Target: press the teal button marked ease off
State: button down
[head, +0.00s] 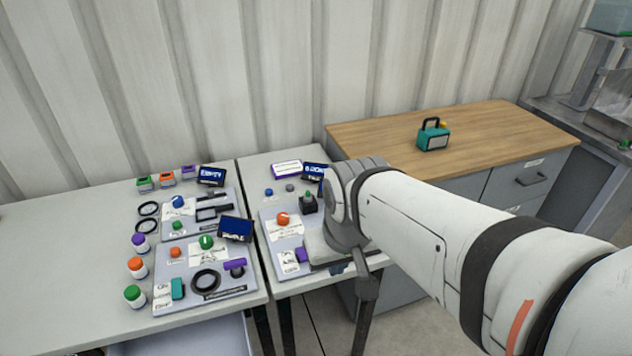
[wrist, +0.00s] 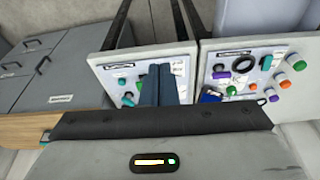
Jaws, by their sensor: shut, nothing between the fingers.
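In the wrist view a teal control (wrist: 122,82) sits on the panel straight ahead, to the left of my fingers. Another teal control (wrist: 267,62) is on the neighbouring panel to the right. It also shows as a teal block on the front left panel in the head view (head: 177,289). The labels are too small to read, so I cannot tell which is marked ease off. My gripper (wrist: 158,85) is shut and empty, its dark fingers together over the middle panel and hiding part of it. In the head view my arm covers the right part of that panel.
The right panel (head: 268,237) carries an orange knob (head: 283,218) and a purple control (head: 302,255). Loose capped jars (head: 138,268) stand left of the panels. A teal lantern-like box (head: 433,135) stands on the wooden counter (head: 500,128). The table's left part is clear.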

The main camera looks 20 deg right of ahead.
jog(key=w+d+f+n+t+h, duration=0.1)
jog(key=w+d+n+t+h, duration=0.15)
jog(key=w+d, duration=0.6)
jog(key=w+d+f+n+t+h, duration=0.1)
jog(key=w+d+n+t, duration=0.15)
jog(key=w+d, duration=0.6)
jog(key=w+a+f+n+t+y+b, duration=0.1)
jog(key=w+f+n+y, duration=0.4)
jog(key=w+f, duration=0.3)
jog(key=shift+f+n+y, duration=0.35)
jog(key=shift+f+n, duration=0.5)
jog(key=shift+n, duration=0.05)
jog(key=shift+w+a, duration=0.1)
notch_tip(320, 180, down, 8)
jog(key=b, duration=0.9)
jog(key=shift+f, duration=0.4)
